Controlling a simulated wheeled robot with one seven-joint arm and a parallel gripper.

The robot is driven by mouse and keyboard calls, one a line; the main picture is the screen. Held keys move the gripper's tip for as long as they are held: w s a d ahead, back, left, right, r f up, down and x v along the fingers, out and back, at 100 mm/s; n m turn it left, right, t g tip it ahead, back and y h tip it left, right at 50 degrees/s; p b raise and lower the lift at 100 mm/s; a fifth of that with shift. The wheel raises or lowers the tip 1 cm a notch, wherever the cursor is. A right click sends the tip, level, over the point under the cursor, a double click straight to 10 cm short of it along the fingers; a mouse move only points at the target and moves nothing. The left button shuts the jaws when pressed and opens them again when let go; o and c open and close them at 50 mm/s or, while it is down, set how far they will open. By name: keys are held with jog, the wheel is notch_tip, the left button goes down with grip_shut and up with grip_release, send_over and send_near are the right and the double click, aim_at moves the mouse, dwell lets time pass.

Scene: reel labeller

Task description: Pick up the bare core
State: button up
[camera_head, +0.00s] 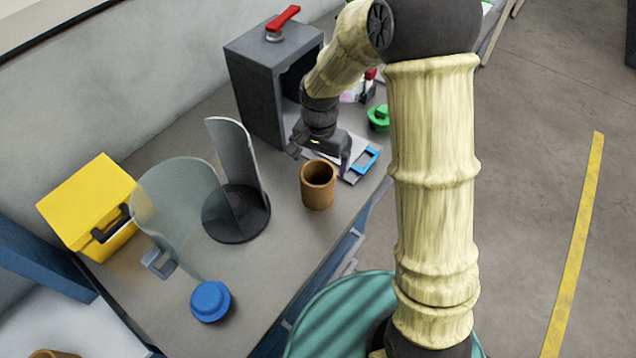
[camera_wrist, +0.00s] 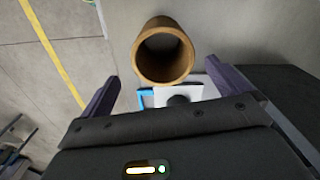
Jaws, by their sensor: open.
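The bare core (camera_head: 318,185) is a short brown hollow tube standing upright on the grey bench near its front edge. In the wrist view the core (camera_wrist: 164,76) shows its open end, just beyond and between the two fingers. My gripper (camera_head: 322,160) is open and empty, just behind the core in the head view. In the wrist view the gripper (camera_wrist: 172,88) has its dark fingers spread on both sides, apart from the core.
A grey box machine with a red lever (camera_head: 283,20) stands behind the gripper. A blue-framed card (camera_head: 366,160) and a green knob (camera_head: 378,117) lie beside it. A dark round stand with clear curved shields (camera_head: 237,213), a yellow box (camera_head: 88,205) and a blue knob (camera_head: 210,300) are to the left.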

aim_at(319, 170)
jog(key=shift+f, duration=1.95)
jog(key=shift+f, duration=0.1)
jog(key=shift+a+f+p, duration=0.2)
jog(key=shift+f+p, duration=0.7)
jog(key=shift+f, duration=1.65)
jog(key=c, duration=0.9)
